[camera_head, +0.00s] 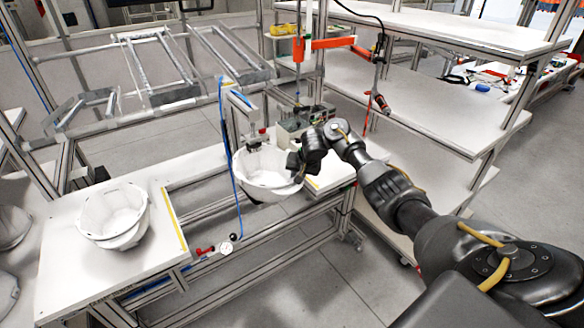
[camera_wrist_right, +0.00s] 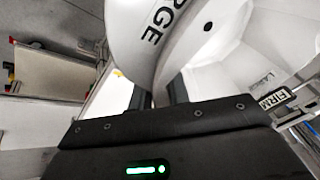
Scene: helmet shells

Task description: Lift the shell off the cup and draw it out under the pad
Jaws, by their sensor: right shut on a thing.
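A white helmet shell (camera_head: 262,180) hangs open side up at the press station in the middle of the head view. My right gripper (camera_head: 299,167) is shut on its right rim. In the right wrist view the shell (camera_wrist_right: 215,35) fills the top, with dark lettering, and its wall is between the two dark fingers (camera_wrist_right: 158,92). The pad (camera_head: 254,143) on its upright is right above the shell's opening; I cannot tell the gap. The cup is hidden by the shell, so I cannot tell whether they touch. My left gripper is not in view.
Stacked white shells (camera_head: 113,215) stand on the white table (camera_head: 70,262) at left. A blue hose (camera_head: 233,170) hangs left of the held shell. A grey box unit (camera_head: 303,120) stands behind it. White shelves (camera_head: 440,100) are at right. Open floor shows below the station.

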